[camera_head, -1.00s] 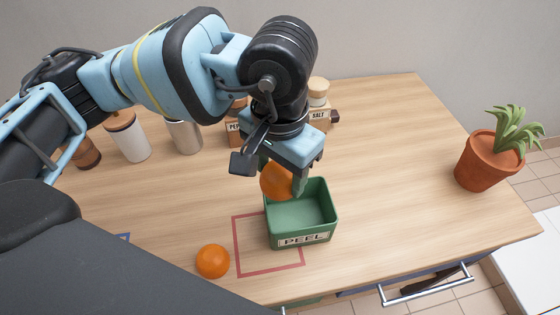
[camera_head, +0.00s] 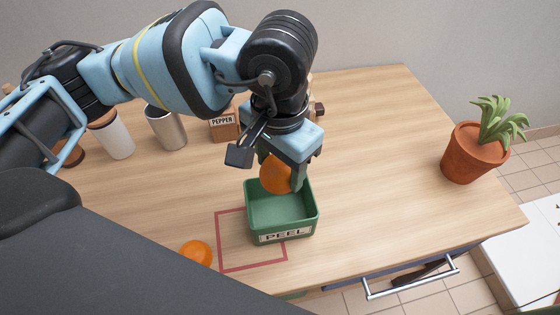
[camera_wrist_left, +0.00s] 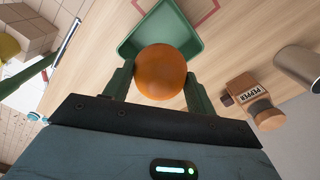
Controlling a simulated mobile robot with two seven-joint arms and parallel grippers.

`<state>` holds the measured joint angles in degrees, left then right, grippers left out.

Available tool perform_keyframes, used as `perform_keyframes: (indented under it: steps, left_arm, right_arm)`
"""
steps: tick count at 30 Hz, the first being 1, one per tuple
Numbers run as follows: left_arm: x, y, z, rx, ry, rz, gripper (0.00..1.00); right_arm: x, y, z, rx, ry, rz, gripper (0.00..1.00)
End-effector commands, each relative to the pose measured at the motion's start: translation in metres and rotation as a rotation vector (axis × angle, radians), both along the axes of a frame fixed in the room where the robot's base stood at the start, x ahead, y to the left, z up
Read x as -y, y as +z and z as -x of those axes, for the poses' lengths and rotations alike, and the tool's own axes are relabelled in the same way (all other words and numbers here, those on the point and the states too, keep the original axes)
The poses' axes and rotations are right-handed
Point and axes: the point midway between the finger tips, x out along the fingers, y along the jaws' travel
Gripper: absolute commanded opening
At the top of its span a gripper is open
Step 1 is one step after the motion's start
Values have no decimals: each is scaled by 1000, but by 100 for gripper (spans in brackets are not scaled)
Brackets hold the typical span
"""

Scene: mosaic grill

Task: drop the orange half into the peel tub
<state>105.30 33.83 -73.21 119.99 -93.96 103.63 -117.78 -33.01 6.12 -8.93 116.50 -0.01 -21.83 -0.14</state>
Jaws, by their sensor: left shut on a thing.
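My left gripper (camera_head: 289,180) is shut on an orange half (camera_head: 273,174). In the wrist view the orange half (camera_wrist_left: 161,72) sits between the two green fingers (camera_wrist_left: 157,88), its rounded side showing. The green peel tub (camera_head: 283,238), labelled PEEL, stands on the counter under the gripper. The held piece is over the back part of the tub's opening, above its rim. The tub (camera_wrist_left: 190,47) also shows just beyond the orange in the wrist view. The visible part of the tub's inside is empty. My right gripper is not in view.
Another orange piece (camera_head: 195,253) lies on the counter left of a red outlined square (camera_head: 222,241). A pepper box (camera_head: 223,124), a metal cup (camera_head: 166,127) and a white canister (camera_head: 113,136) stand behind. A potted plant (camera_head: 474,152) is at the right. The counter right of the tub is clear.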

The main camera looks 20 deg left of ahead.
Motion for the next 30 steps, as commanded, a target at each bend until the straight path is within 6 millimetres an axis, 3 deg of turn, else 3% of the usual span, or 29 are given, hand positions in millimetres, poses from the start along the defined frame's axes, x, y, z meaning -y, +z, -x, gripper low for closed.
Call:
perform_keyframes:
  steps: [12,30]
  left_arm:
    - [0,-29,0,-3,0,2,40]
    - [0,-62,0,0,0,1,40]
  right_arm:
    - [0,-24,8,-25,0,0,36]
    - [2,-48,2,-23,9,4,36]
